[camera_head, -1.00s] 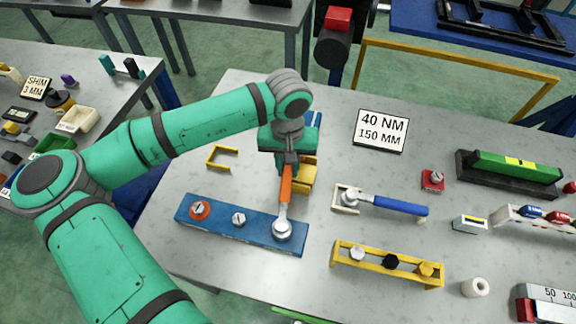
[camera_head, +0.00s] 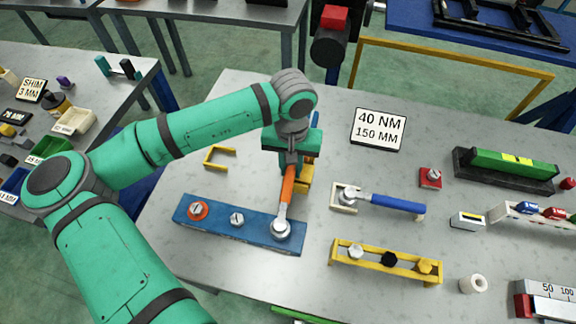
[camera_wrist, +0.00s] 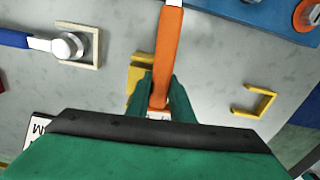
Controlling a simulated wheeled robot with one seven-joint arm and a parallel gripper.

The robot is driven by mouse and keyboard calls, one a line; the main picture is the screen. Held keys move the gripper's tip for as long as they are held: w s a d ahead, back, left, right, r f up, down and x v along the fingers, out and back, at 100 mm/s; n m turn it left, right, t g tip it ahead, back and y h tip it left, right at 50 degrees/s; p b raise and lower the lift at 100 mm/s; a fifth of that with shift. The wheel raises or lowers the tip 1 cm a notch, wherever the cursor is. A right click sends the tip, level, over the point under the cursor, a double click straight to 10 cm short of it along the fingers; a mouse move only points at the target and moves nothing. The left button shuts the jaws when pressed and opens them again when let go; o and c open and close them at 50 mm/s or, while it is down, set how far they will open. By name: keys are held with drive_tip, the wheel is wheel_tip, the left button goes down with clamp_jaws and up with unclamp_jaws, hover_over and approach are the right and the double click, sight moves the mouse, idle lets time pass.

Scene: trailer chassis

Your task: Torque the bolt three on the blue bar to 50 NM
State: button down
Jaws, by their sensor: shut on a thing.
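The blue bar (camera_head: 257,232) lies on the grey table with several bolt positions along it. Its left bolt (camera_head: 197,209) has an orange ring and its middle bolt (camera_head: 237,219) is bare. The orange-handled torque wrench (camera_head: 287,190) has its round head over the right-hand position, which hides any bolt under it. My gripper (camera_head: 291,166) is shut on the far end of the orange handle. In the wrist view, my gripper (camera_wrist: 160,98) has its two green fingers on either side of the orange handle (camera_wrist: 168,55), and the blue bar (camera_wrist: 258,12) shows at the top.
A blue-handled wrench (camera_head: 396,204) rests in a pale holder to the right. A yellow bar with bolts (camera_head: 345,262) lies in front of it. A sign reading 40 NM, 150 MM (camera_head: 379,129) stands behind. A yellow bracket (camera_head: 219,157) is left of my gripper.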

drive_tip(key=shift+d+m, duration=0.3)
drive_tip(key=shift+d, duration=0.2)
drive_tip(key=shift+s+d, duration=0.1)
drive_tip(key=shift+s+d+m, duration=0.25)
drive_tip(key=shift+d+m, duration=0.2)
drive_tip(key=shift+d, duration=0.05)
drive_tip(key=shift+s+d+m, duration=0.2)
drive_tip(key=shift+d+m, duration=0.25)
drive_tip(key=shift+d, duration=0.05)
drive_tip(key=shift+w, duration=0.1)
drive_tip(key=shift+d, duration=0.25)
drive_tip(key=shift+s+m, duration=0.2)
drive_tip(key=shift+m, duration=0.1)
drive_tip(key=shift+s+d, duration=0.2)
drive_tip(key=shift+s+d+m, duration=0.4)
drive_tip(key=shift+d+m, duration=0.3)
drive_tip(key=shift+w, duration=0.1)
